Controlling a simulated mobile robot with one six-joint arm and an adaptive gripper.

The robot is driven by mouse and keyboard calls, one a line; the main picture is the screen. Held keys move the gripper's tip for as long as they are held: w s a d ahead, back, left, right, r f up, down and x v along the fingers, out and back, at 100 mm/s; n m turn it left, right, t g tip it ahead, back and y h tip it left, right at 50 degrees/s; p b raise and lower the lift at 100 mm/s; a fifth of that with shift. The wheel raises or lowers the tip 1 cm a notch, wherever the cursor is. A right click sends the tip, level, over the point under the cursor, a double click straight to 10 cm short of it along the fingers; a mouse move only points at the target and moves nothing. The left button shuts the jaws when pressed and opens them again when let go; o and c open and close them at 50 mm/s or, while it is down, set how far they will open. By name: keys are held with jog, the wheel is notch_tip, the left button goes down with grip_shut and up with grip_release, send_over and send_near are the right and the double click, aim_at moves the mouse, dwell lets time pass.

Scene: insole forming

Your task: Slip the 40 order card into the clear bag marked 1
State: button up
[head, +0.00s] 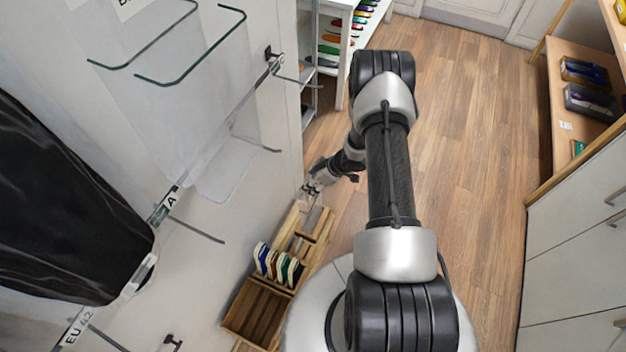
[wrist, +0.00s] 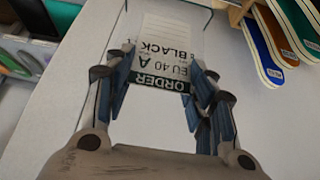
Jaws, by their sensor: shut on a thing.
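My gripper (wrist: 160,84) is shut on a white order card (wrist: 165,50) with a dark green band. The card reads upside down in the wrist view: ORDER, EU 40, A, BLACK. Its far end runs up between the fingers, away from the palm. In the head view my gripper (head: 312,188) is low by the white wall, just beyond the end of a wooden crate; the card is too small to make out there. A clear, sheet-like thing (head: 222,170) hangs by the wall at left. I cannot read a mark 1 on any bag.
The wooden crate (head: 252,312) holds several coloured insoles (head: 278,262). Metal pegs (head: 198,230) and green-edged clear holders (head: 190,58) stick out from the wall. A large black bag (head: 60,200) hangs at left. Cabinets (head: 580,240) stand at right; the wooden floor between is clear.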

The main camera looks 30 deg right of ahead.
jog(key=shift+f+b, duration=3.55)
jog(key=shift+f, duration=1.3)
jog(key=shift+o, duration=0.2)
jog(key=shift+s+f, duration=0.1)
jog(key=shift+f, duration=0.2)
jog(key=shift+f, duration=0.1)
jog(key=shift+c, duration=0.4)
jog(key=o, duration=0.7)
jog(key=shift+f, duration=0.1)
jog(key=shift+c, duration=0.2)
jog(key=shift+o, duration=1.4)
jog(key=shift+r, duration=0.2)
jog(key=shift+d+r, duration=0.1)
jog(key=shift+r, duration=0.1)
jog(key=v, duration=1.1)
jog(key=shift+r, duration=0.2)
